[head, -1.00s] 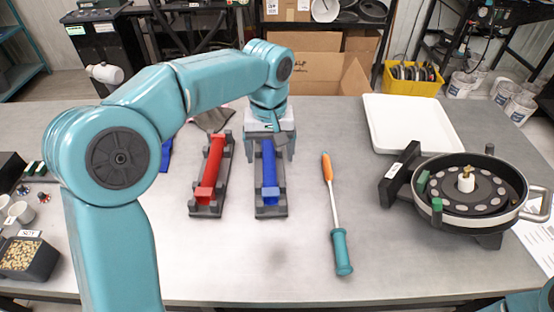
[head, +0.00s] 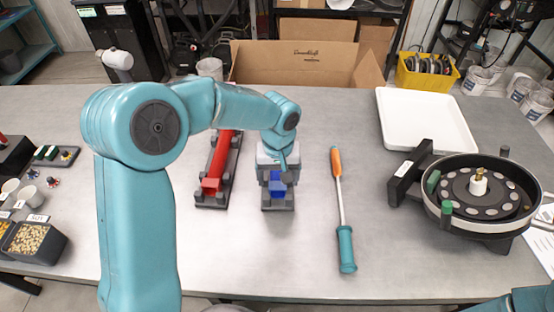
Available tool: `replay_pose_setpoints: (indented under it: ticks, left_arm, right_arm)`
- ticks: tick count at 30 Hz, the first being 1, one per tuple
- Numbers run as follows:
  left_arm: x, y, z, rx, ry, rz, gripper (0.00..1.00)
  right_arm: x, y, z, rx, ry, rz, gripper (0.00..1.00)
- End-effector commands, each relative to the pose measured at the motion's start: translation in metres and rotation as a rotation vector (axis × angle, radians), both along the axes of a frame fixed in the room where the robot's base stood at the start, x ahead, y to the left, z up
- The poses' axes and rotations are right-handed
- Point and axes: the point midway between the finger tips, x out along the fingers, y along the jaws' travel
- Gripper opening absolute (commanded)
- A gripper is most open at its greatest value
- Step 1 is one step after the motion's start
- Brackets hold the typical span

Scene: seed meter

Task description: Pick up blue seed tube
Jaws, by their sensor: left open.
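The blue seed tube (head: 278,189) lies in a dark grey cradle (head: 278,207) near the middle of the table. Its upper part is hidden under my left gripper (head: 278,176). My left gripper is open and points down over the tube, with its fingers near the tube's sides; I cannot tell whether they touch it. The red seed tube (head: 217,162) lies in a similar cradle just to the left. My right gripper is not in view; only a piece of my right arm shows at the lower right corner.
The round seed meter (head: 476,195) stands farther right, below a white tray (head: 427,121). Small cups and a seed bin (head: 33,239) stand at the left edge. The table's front middle is clear.

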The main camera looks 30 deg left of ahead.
Motion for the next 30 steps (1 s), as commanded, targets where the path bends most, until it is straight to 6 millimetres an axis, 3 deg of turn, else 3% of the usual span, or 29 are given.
replay_pose_setpoints:
  ticks: [6,15,20,21,30]
  left_arm:
    - [-0.002,0.001,-0.033,-0.001,0.005,0.000,0.80]
    - [0.000,0.002,-0.040,0.000,0.001,0.000,0.80]
    - [0.000,0.002,-0.039,0.000,0.001,0.000,0.28]
    - [0.000,0.002,-0.039,0.000,0.001,0.000,0.23]
    - [0.000,0.002,-0.037,0.000,0.001,0.000,0.23]
  right_arm:
    - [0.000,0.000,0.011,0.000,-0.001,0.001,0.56]
    - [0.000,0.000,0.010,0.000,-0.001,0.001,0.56]
    - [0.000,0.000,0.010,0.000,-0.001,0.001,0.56]
    - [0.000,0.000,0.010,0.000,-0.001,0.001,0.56]
    - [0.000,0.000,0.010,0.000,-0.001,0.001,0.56]
